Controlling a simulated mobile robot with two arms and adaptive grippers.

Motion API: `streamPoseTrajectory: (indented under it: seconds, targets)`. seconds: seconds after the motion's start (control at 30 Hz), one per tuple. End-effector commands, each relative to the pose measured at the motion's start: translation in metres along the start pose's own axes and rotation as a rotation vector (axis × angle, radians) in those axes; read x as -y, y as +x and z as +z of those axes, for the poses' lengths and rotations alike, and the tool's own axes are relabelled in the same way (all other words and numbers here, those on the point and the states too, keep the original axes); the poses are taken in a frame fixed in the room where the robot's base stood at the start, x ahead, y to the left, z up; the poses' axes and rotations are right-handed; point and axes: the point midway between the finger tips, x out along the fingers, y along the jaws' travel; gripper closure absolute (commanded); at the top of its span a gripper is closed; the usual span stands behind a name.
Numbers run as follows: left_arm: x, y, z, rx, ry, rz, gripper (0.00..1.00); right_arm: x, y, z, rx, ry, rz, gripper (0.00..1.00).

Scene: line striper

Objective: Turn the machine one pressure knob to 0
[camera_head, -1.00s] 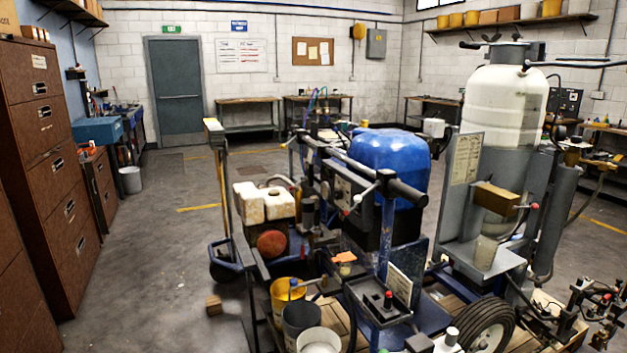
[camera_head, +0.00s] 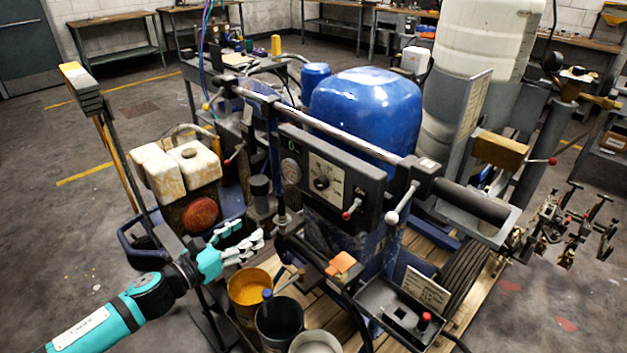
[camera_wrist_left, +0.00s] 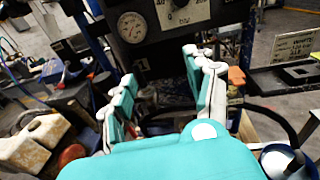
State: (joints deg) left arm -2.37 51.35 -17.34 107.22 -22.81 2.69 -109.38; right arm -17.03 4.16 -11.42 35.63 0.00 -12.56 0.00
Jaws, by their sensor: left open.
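The pressure knob (camera_head: 321,183) is a small black knob on a pale square dial plate, on the dark control panel (camera_head: 350,167) of the line striper. In the left wrist view the knob (camera_wrist_left: 180,4) shows at the top edge, partly cut off. A round gauge (camera_head: 291,171) sits left of the plate. My left gripper (camera_head: 256,245) is open and empty, lower left of the panel and apart from it. In the left wrist view its two teal fingers (camera_wrist_left: 165,95) are spread below the panel. The knob's exact setting is too small to read. My right gripper is not in view.
A handlebar (camera_head: 330,132) runs above the panel, with levers with white and red balls at its right. A blue tank (camera_head: 367,105) stands behind. Yellow (camera_head: 249,288) and dark buckets (camera_head: 279,326) stand below my left gripper. White jugs (camera_head: 180,170) are at left.

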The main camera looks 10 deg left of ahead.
Motion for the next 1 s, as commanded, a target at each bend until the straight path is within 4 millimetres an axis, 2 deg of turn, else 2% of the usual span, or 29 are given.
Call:
streamPoseTrajectory:
  seconds: [0.03,0.1,0.2,0.33,0.47,1.0]
  targets:
    - [0.015,-0.001,0.024,0.024,0.11,-0.046,0.45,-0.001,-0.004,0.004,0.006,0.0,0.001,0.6]
    - [0.028,-0.002,0.043,0.052,0.217,-0.084,0.45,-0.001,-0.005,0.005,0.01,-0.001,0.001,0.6]
    - [0.038,-0.002,0.055,0.073,0.294,-0.109,0.45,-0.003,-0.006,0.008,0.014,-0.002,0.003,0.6]
    - [0.04,0.008,0.059,0.079,0.307,-0.111,0.45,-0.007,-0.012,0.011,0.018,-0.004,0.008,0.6]
    - [0.042,0.026,0.062,0.079,0.304,-0.11,0.45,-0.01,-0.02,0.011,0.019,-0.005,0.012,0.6]
    - [0.055,0.137,0.068,0.078,0.3,-0.11,0.45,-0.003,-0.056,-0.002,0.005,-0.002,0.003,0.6]
